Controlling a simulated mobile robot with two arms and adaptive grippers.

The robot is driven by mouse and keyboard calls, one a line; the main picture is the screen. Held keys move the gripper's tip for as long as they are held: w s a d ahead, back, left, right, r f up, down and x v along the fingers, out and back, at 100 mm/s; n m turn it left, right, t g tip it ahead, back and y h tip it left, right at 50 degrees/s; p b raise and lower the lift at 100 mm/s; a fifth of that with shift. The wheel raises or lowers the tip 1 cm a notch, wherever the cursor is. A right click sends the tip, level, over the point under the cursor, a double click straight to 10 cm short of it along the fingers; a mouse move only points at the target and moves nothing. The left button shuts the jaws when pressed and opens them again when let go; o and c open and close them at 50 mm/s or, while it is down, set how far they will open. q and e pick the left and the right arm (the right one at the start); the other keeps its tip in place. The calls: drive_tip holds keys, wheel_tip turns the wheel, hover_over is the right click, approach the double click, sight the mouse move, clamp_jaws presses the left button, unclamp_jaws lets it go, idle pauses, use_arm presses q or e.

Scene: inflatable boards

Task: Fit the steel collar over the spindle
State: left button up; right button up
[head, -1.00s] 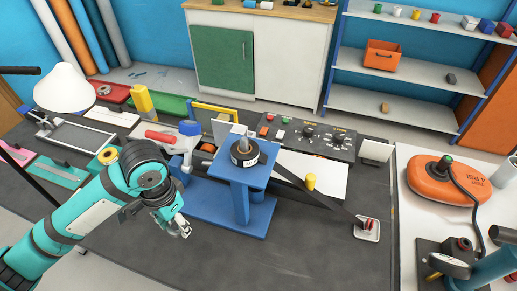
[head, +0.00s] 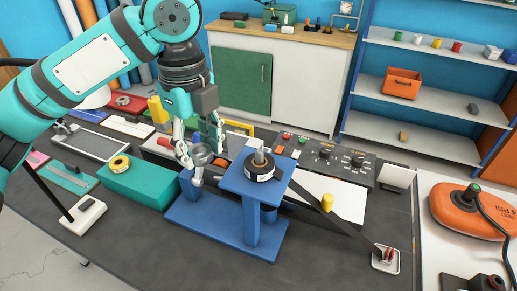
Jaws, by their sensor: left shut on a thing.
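The spindle (head: 259,156) is a short grey steel post standing upright on the square top of a blue stand (head: 236,180). A black ring with a white label (head: 260,171) sits around its base. My left gripper (head: 201,153) hangs down from above, left of the spindle. It is shut on a small grey metal ring, which looks like the steel collar (head: 202,157). The collar is apart from the spindle, at the left of the stand top. The fingers hide part of it. My right gripper is not in view.
A control panel (head: 322,157) with knobs is behind right. A dark strap slopes to a red-handled fixture (head: 385,257). The front bench is mostly clear.

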sight(259, 151)
use_arm(q)
drive_tip(key=w+d, duration=0.1)
drive_tip(key=d, duration=0.2)
drive_tip(key=w+d+p, duration=0.1)
drive_tip(key=w+d, duration=0.1)
drive_tip(key=d, duration=0.2)
drive_tip(key=w+d+p, duration=0.1)
drive_tip(key=d, duration=0.2)
drive_tip(key=shift+w+d+f, duration=0.15)
drive_tip(key=shift+w+f, duration=0.1)
drive_tip(key=shift+f, duration=0.15)
drive_tip(key=shift+w+f, duration=0.1)
drive_tip(key=shift+f, duration=0.05)
wheel_tip(259, 151, down, 3)
drive_tip(key=shift+r+p, duration=0.1)
drive_tip(key=shift+p, duration=0.55)
drive_tip(key=shift+f, duration=0.3)
drive_tip(key=shift+f, duration=0.15)
drive_tip(key=shift+f, duration=0.25)
drive_tip(key=o, duration=1.2)
